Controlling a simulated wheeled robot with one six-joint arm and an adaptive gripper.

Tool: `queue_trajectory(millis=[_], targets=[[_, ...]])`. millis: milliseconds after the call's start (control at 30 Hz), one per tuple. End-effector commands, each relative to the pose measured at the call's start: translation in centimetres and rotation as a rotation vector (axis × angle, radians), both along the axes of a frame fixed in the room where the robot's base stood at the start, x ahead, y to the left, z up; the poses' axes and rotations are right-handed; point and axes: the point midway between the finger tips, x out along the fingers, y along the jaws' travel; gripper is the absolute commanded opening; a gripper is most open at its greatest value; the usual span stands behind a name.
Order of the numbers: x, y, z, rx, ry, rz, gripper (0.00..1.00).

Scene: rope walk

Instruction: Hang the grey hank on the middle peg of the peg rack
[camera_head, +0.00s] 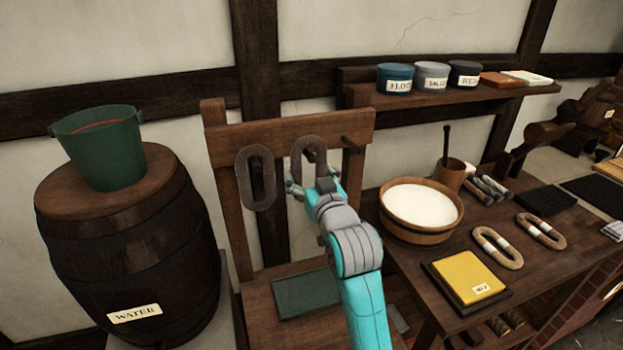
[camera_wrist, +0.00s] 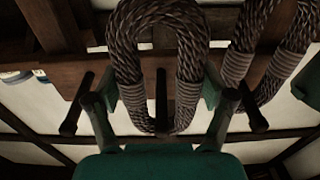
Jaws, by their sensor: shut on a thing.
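The peg rack (camera_head: 290,132) is a brown wooden frame with a crossbar. A dark grey-brown hank (camera_head: 255,178) hangs at its left peg; it also shows at the right of the wrist view (camera_wrist: 235,65). My gripper (camera_head: 310,188) is shut on the grey hank (camera_head: 308,150), which is upright before the middle of the crossbar. In the upside-down wrist view, its fingers flank the twisted loop (camera_wrist: 157,20). The middle peg (camera_wrist: 162,100) shows inside the loop's opening; I cannot tell whether the hank rests on it. The right peg (camera_head: 352,145) is bare.
A barrel (camera_head: 125,250) with a green bucket (camera_head: 100,147) stands left. A table at right holds a wooden tub (camera_head: 421,226), a yellow block (camera_head: 468,275) and two pale hanks (camera_head: 497,247). A wall shelf (camera_head: 450,98) with jars (camera_head: 395,78) is above right.

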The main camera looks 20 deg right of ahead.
Motion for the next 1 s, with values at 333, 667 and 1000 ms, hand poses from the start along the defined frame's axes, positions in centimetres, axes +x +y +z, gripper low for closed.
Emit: queue_trajectory(millis=[333, 667, 1000], targets=[[1.6, 0.0, -0.5, 0.0, 0.001, 0.0, 0.39], [2.2, 0.0, -1.1, 0.0, 0.0, 0.0, 0.39], [2.2, 0.0, -1.2, 0.0, 0.0, 0.0, 0.39]])
